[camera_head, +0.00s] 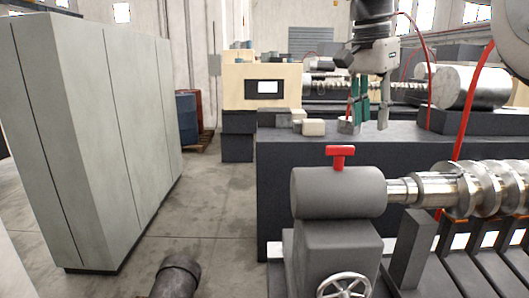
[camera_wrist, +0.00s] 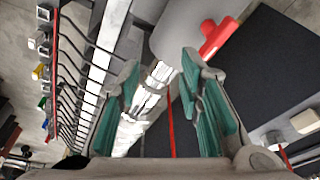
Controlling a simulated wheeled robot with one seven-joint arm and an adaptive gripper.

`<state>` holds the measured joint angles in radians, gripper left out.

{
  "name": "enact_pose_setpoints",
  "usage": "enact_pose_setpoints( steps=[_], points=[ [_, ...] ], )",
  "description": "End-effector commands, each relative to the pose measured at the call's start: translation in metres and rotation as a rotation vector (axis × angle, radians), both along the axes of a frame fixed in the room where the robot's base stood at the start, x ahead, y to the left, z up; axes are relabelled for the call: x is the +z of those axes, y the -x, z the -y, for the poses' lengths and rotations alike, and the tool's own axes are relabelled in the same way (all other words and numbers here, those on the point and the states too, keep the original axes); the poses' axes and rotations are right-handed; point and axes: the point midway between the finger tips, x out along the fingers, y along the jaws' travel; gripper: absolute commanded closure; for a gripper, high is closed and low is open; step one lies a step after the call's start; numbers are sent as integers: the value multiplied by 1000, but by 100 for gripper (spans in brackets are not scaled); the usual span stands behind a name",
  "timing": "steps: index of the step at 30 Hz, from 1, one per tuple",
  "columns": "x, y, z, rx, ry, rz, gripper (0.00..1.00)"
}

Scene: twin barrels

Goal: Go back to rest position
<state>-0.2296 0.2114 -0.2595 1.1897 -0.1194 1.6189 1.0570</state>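My gripper (camera_head: 368,116) hangs at the upper right of the head view, pointing down, in front of or above the dark bench. Its two green-padded fingers are apart, with nothing held between them. In the wrist view my gripper (camera_wrist: 160,66) also shows spread fingers. Beyond the gap lie a metal screw shaft (camera_wrist: 150,92) and a grey cylinder housing (camera_wrist: 182,32), apart from the fingers. The red T-handle (camera_head: 340,155) stands upright on the grey housing (camera_head: 335,192) in the head view, below and nearer than my gripper. It also shows in the wrist view (camera_wrist: 215,40).
A tall grey cabinet (camera_head: 85,140) stands at left. The dark bench (camera_head: 285,165) carries small pale blocks (camera_head: 313,128). A handwheel (camera_head: 343,287) and large screw (camera_head: 480,188) are at lower right. A blue barrel (camera_head: 186,118) stands behind. Open floor (camera_head: 215,200) lies between cabinet and bench.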

Motion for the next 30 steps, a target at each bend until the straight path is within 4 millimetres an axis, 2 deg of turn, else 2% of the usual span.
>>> enact_pose_setpoints(
  steps=[1,7,11,17,21,25,30],
  points=[
    [0,18,4,60,-18,10,67],
    [-18,79,5,328,-44,59,67],
    [-38,120,1,499,-36,98,67],
    [-81,185,-11,754,19,160,67],
    [-119,225,-19,909,79,193,67],
    [-147,250,-23,1011,131,210,67],
    [-166,264,-26,1072,168,217,67]
  ],
)
